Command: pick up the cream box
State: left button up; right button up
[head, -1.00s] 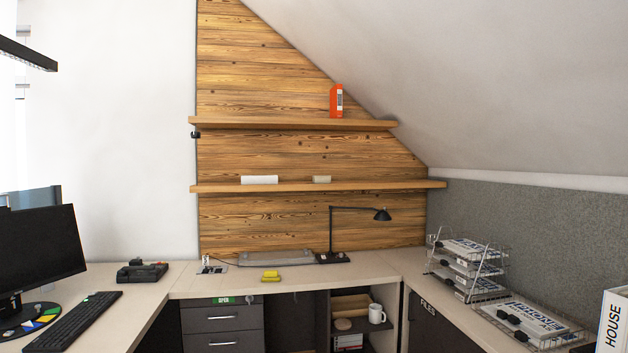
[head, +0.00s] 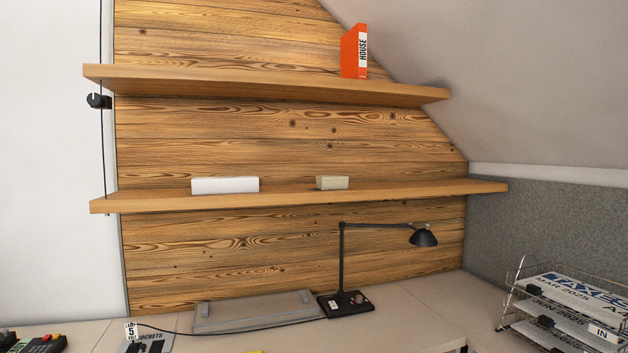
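A small cream box (head: 333,182) sits on the lower wooden shelf (head: 420,191), right of the shelf's middle. A longer white box (head: 225,185) lies on the same shelf to its left, with a clear gap between them. Neither of my grippers shows in the head view.
An upper shelf (head: 270,85) holds an orange binder (head: 354,51). Below the shelves, a black desk lamp (head: 342,270) stands on the desk (head: 400,310) beside a flat grey case (head: 258,311). A wire tray stack (head: 560,305) is at the right. The sloped ceiling closes in at upper right.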

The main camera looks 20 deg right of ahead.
aim_at(323, 182)
jog(key=i, duration=1.05)
jog(key=z, duration=0.15)
